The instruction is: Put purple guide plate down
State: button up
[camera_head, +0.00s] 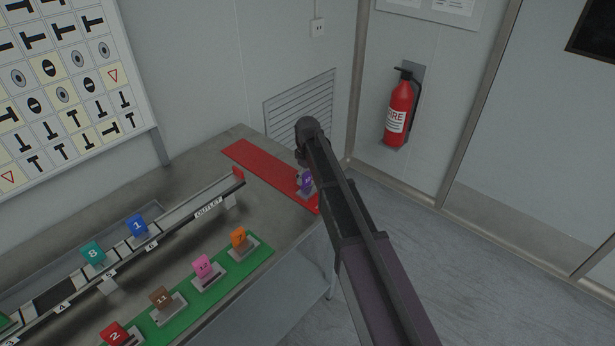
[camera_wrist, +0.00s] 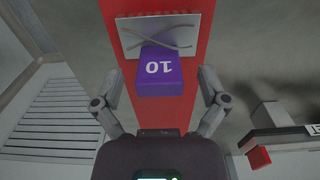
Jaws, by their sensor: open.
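In the head view the purple plate (camera_head: 306,184) shows near the front right end of the red strip (camera_head: 258,164), partly hidden by my arm. My gripper (camera_wrist: 157,100) is open in the wrist view, with one finger on each side of the plate and a gap between each finger and the plate. In the head view my arm covers most of the gripper.
A green strip (camera_head: 262,254) holds several numbered plates, orange, pink, brown and red. A rail (camera_head: 187,211) marked OUTLET with a red end piece (camera_head: 238,173) carries a blue (camera_head: 137,226) and a teal plate (camera_head: 93,253). A fire extinguisher (camera_head: 398,112) hangs on the wall.

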aim_at(308, 189)
notch_tip(308, 189, up, 10)
jog(key=p, duration=1)
jog(key=shift+r, duration=0.25)
jog(key=shift+d, duration=0.1)
dwell(0.4)
jog(key=s+d+m, duration=1)
jog(key=s+d, duration=1.1)
jog(key=s, duration=0.4)
jog(key=shift+d, duration=0.35)
